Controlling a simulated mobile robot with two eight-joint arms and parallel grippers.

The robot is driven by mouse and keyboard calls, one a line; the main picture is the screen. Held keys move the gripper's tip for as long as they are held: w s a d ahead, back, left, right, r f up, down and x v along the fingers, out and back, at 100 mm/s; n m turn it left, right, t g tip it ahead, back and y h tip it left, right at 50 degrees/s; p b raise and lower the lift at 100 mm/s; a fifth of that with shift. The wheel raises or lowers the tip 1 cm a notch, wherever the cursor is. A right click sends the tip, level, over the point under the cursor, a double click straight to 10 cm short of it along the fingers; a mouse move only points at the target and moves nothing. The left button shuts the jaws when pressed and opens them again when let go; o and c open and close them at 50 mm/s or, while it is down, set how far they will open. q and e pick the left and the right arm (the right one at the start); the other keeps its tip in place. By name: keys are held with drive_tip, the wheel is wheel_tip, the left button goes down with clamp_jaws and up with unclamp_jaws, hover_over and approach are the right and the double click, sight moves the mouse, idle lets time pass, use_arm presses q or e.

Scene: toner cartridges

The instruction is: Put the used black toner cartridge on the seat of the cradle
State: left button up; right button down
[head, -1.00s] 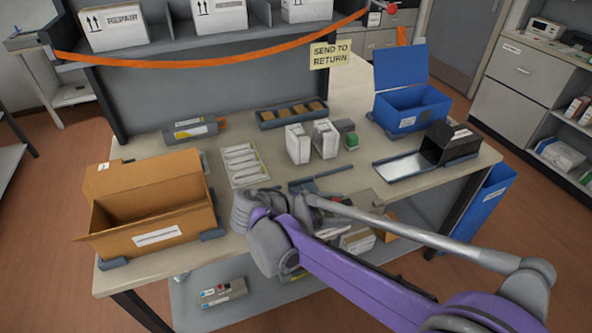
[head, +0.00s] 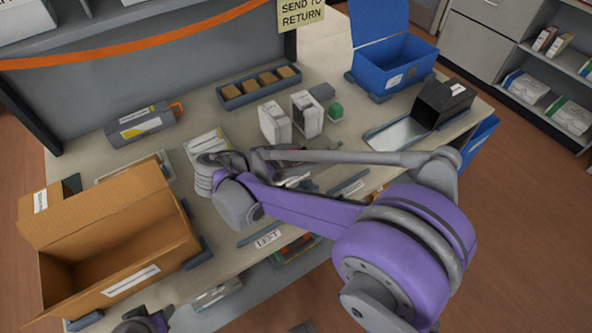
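A dark grey toner cartridge (head: 140,124) with a pale label and an orange end lies on the back left of the bench. A black box-like piece (head: 443,102) with a white label stands at the right end, by a silver plate. I cannot tell for sure which part is the cradle; dark parts show in the middle of the bench, partly behind my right arm. My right arm reaches over the bench from the right, its wrist near the white papers; its fingers are hidden. Part of my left arm shows at the bottom left edge, its fingers unclear.
An open cardboard box (head: 100,250) fills the left front. White boxes (head: 290,118) and a tray of brown blocks (head: 258,86) stand mid-bench. An open blue bin (head: 393,70) is at the back right. Blue-grey rails (head: 348,182) and a LEFT label (head: 267,239) lie near the front.

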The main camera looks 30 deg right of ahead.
drive_tip(key=shift+f, duration=2.55)
drive_tip(key=shift+b, duration=0.3)
unclamp_jaws()
drive_tip(key=shift+f, duration=0.1)
drive_tip(key=shift+a+r, duration=0.2)
drive_tip(key=v, duration=1.1)
drive_tip(key=shift+a, duration=0.25)
